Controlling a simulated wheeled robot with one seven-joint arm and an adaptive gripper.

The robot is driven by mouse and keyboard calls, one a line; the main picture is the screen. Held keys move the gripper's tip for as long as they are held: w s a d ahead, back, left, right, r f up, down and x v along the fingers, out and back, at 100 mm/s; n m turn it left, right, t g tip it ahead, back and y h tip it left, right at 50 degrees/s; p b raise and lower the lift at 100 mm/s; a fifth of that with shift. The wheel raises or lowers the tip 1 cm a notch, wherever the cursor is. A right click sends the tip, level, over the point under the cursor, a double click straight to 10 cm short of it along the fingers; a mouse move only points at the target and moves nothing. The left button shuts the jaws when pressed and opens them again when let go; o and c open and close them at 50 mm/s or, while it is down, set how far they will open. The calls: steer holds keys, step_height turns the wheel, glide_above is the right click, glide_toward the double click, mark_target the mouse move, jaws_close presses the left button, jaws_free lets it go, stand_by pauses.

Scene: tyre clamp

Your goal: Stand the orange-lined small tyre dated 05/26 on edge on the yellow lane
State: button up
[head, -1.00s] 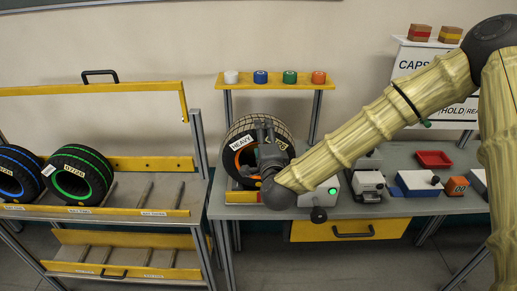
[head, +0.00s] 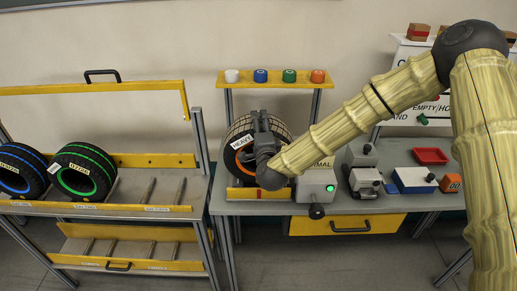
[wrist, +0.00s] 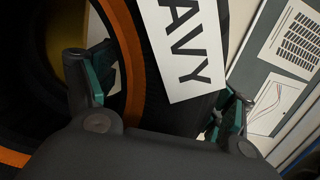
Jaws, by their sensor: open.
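The orange-lined tyre (head: 233,160) stands on edge at the left end of the bench, behind a low yellow rail. It carries a white tag reading HEAVY (head: 243,142); no date on it is readable. My gripper (head: 262,122) is open at the tyre's upper right and hides part of it. In the wrist view the tyre's orange line (wrist: 128,50) lies between the fingers of my gripper (wrist: 162,95). The left finger overlaps the tyre's opening and the right one is beyond the tag. Contact cannot be told. I cannot tell which strip is the yellow lane.
A rack with yellow rails (head: 130,208) stands left, holding a blue-lined tyre (head: 22,170) and a green-lined tyre (head: 84,172). Its right part is free. A grey box with a green light (head: 316,186) stands right of the orange-lined tyre. Coloured caps line the shelf above.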

jaws_close()
steer(key=shift+r, duration=0.15)
stand_by(0.4)
